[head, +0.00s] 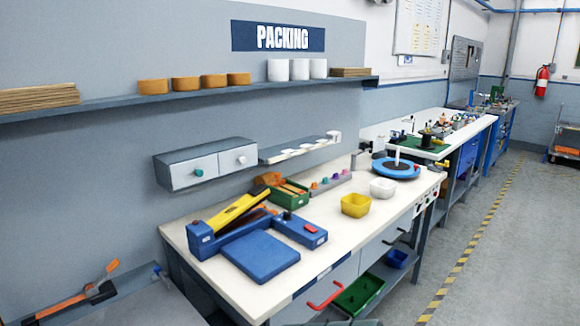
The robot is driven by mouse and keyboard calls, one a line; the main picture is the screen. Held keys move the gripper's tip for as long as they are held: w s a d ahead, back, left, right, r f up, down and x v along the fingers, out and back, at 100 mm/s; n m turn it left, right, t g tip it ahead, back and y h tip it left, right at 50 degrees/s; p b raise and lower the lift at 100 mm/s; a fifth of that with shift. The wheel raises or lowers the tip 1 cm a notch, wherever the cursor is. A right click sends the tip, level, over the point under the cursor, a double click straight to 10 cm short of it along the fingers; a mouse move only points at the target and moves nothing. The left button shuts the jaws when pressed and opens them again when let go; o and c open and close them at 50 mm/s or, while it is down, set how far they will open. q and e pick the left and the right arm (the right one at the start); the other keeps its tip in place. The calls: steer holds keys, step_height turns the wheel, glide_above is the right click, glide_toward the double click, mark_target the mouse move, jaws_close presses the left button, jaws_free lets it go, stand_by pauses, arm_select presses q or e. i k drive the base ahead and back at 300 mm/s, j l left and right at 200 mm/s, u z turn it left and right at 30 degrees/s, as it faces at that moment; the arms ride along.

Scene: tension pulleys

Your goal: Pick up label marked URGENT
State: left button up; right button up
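No label with readable URGENT lettering shows in the head view. Several small white pieces (303,147) sit along a narrow grey wall shelf (272,157) above the packing bench (200,275). They could be labels or tags, but any print on them is too small to read. Neither of my grippers is in view.
On the bench are a blue machine with a raised yellow arm (237,211), a green bin (289,194), a yellow bin (355,205), a white bowl (383,187) and a blue turntable (396,168). A grey drawer unit (206,163) hangs above. The right-hand floor (500,260) is clear.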

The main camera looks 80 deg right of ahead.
mark_target(289, 151)
steer(key=i, duration=0.45)
steer(key=z, duration=2.7)
